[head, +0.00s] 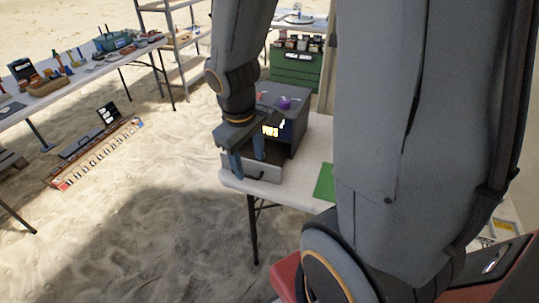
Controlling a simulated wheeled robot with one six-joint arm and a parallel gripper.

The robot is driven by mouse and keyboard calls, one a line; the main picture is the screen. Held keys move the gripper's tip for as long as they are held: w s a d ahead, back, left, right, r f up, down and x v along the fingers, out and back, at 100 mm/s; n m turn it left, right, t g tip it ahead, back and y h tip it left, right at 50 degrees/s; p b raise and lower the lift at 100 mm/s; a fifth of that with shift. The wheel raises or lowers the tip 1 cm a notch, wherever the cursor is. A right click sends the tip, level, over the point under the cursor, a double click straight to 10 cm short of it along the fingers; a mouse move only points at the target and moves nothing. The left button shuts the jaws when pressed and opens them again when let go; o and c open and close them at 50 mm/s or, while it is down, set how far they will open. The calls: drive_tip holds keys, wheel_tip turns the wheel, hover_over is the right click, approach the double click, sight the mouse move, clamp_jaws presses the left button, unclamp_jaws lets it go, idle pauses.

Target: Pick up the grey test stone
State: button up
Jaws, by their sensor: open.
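My gripper (248,166) points down, its two blue-grey fingers apart, at the open drawer of a dark grey box-shaped machine (292,130). The drawer (264,173) sticks out at the front of the machine, near the table's edge. I cannot make out a grey test stone in this view; the drawer's inside is mostly hidden by my gripper. I cannot tell whether anything lies between the fingers.
The machine stands on a white table (232,182) with a green mat (325,183) at right. A purple object (284,103) sits on the machine. A long cluttered table (75,80) stands at left, a metal shelf (182,40) behind. Sand at the lower left is clear.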

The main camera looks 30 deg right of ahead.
drive_tip(key=shift+w+d+f+n+t+h+p, duration=0.5)
drive_tip(key=shift+w+d+f+n, duration=1.7)
drive_tip(key=shift+w+f+n, duration=1.2)
drive_tip(key=shift+w+d+f+n+t+h+p, duration=0.3)
drive_tip(key=shift+w+d+f+n+h+p, duration=0.4)
drive_tip(key=shift+w+d+f+n, duration=2.1)
drive_tip(key=shift+w+d+f+n+t+h+p, duration=0.5)
drive_tip(key=shift+w+d+f+n, duration=1.1)
drive_tip(key=shift+w+f+n, duration=2.3)
drive_tip(key=shift+s+r+n, duration=0.35)
drive_tip(key=shift+r+n, duration=0.25)
drive_tip(key=shift+r, duration=0.25)
drive_tip(key=c, duration=1.2)
drive_tip(key=shift+r, duration=0.1)
drive_tip(key=shift+c, duration=0.2)
